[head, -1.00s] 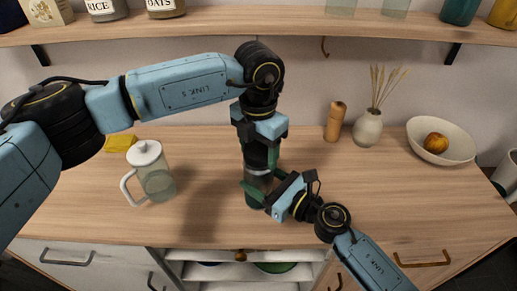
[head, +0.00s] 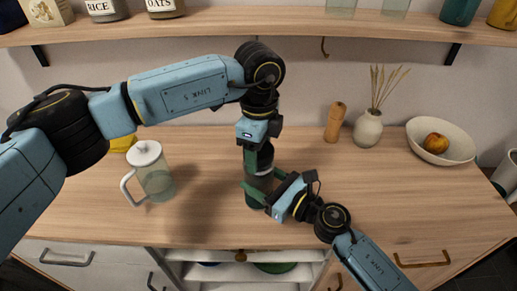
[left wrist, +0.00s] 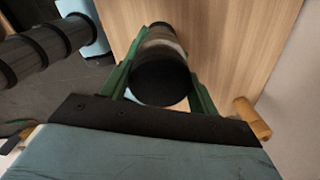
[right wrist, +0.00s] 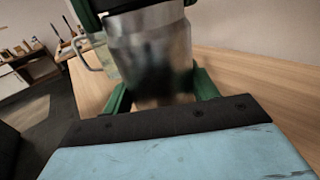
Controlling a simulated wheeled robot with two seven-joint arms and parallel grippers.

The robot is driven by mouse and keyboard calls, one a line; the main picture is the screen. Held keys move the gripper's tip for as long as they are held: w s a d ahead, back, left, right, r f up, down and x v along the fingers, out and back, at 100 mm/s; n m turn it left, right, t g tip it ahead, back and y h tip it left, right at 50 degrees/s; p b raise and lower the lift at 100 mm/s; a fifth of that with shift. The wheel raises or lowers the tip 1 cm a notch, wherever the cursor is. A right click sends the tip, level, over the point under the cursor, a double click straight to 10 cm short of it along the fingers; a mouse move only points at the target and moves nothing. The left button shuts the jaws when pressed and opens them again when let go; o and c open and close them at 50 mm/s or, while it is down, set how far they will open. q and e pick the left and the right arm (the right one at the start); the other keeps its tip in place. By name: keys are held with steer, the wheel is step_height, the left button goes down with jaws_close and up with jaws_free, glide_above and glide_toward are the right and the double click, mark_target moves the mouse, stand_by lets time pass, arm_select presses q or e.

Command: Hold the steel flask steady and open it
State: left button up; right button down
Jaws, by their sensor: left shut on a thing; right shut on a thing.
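The steel flask stands upright near the front of the wooden counter, with a dark lower part (head: 253,200) and a black lid (head: 265,155). My left gripper (head: 258,160) reaches down from above and is shut on the lid; in the left wrist view the lid (left wrist: 160,82) sits between its green fingers. My right gripper (head: 258,190) comes in from the front right and is shut around the flask's body. In the right wrist view the bare steel body (right wrist: 150,60) fills the space between the fingers. The fingers partly hide the flask.
A glass jug with a white lid (head: 158,180) stands to the left. Behind are a yellow cloth (head: 122,143), a wooden mill (head: 335,122), a vase (head: 367,129) and a white bowl (head: 418,140) with a fruit. A shelf (head: 280,23) runs above.

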arm_select(q)
steer(key=n, duration=0.3)
steer(key=shift+n, duration=0.4)
steer(key=shift+s+d+n, duration=0.15)
steer(key=shift+d+n, duration=0.15)
steer(key=shift+n, duration=1.6)
steer(key=shift+a+n, duration=0.2)
steer(key=shift+n, duration=0.1)
steer(key=o, duration=1.1)
